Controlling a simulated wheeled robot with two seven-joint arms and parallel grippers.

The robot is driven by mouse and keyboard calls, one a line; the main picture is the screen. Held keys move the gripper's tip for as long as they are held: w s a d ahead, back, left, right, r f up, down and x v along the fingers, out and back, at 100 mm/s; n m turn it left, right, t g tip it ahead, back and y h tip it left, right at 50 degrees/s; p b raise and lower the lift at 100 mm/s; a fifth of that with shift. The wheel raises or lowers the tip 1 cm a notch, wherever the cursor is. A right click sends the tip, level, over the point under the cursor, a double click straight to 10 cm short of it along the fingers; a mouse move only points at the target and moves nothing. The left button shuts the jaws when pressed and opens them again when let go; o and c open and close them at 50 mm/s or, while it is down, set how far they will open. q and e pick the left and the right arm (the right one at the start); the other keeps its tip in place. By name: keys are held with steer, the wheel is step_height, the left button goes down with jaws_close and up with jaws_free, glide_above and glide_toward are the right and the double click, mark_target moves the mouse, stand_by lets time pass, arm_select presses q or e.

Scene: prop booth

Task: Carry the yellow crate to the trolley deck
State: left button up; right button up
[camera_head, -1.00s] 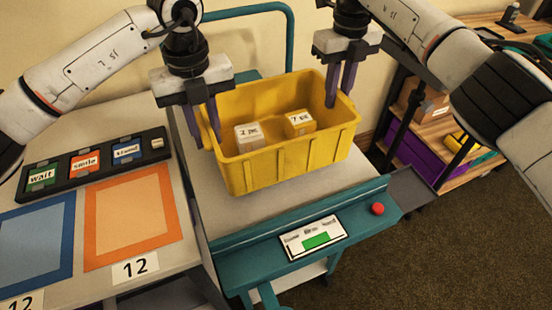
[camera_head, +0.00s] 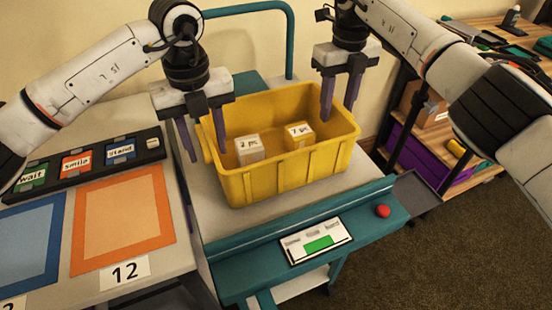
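The yellow crate (camera_head: 290,172) sits upright on the pale deck (camera_head: 225,222) of the teal trolley. My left gripper (camera_head: 203,142) is open at the crate's left end, with one finger outside and the other over the inside. My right gripper (camera_head: 340,104) is open at the right end, its fingers spread around the rim. I cannot tell whether any finger touches the crate.
A table on the left holds a dark rack (camera_head: 85,165) of labelled cards and an orange-framed mat (camera_head: 122,220). The trolley has a teal handle (camera_head: 290,40) behind and a red button (camera_head: 383,211) in front. Wooden shelves (camera_head: 475,175) stand at right.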

steer(key=shift+r, duration=0.15)
arm_select(q)
step_height(320, 180, up, 12)
arm_select(e)
steer(key=shift+r, duration=3.6)
arm_select(q)
steer(key=shift+r, duration=0.1)
arm_select(e)
steer(key=shift+r, duration=0.1)
